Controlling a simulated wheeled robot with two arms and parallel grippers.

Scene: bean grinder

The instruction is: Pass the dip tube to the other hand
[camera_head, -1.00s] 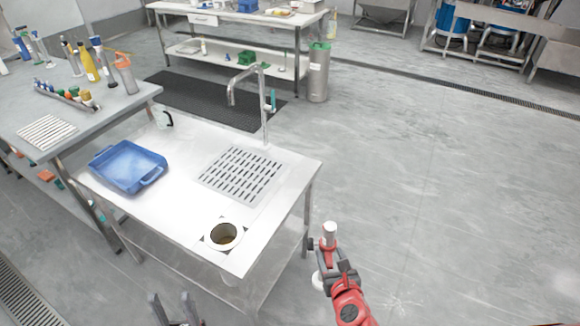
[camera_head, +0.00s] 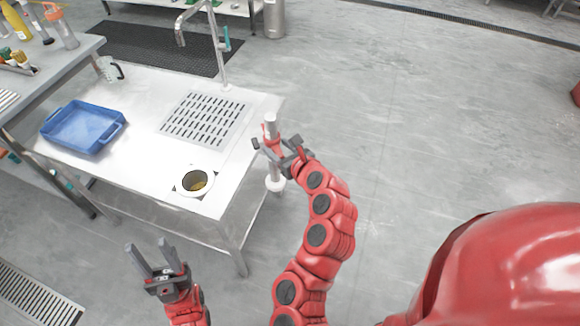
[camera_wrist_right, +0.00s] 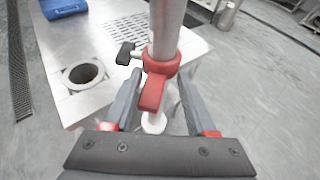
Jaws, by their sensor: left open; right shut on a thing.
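The dip tube (camera_head: 271,127) is a grey metal tube with a red collar and handle and a white lower end. My right gripper (camera_head: 277,148) is shut on it and holds it upright just off the right edge of the steel table. My left gripper (camera_head: 150,249) is open and empty, in front of the table and well left of the tube.
The steel table (camera_head: 140,95) bears a blue tray (camera_head: 83,127), a slotted drain plate (camera_head: 205,119), a tap (camera_head: 217,50), a clear jug (camera_head: 108,69) and a round opening with a white rim (camera_head: 194,183).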

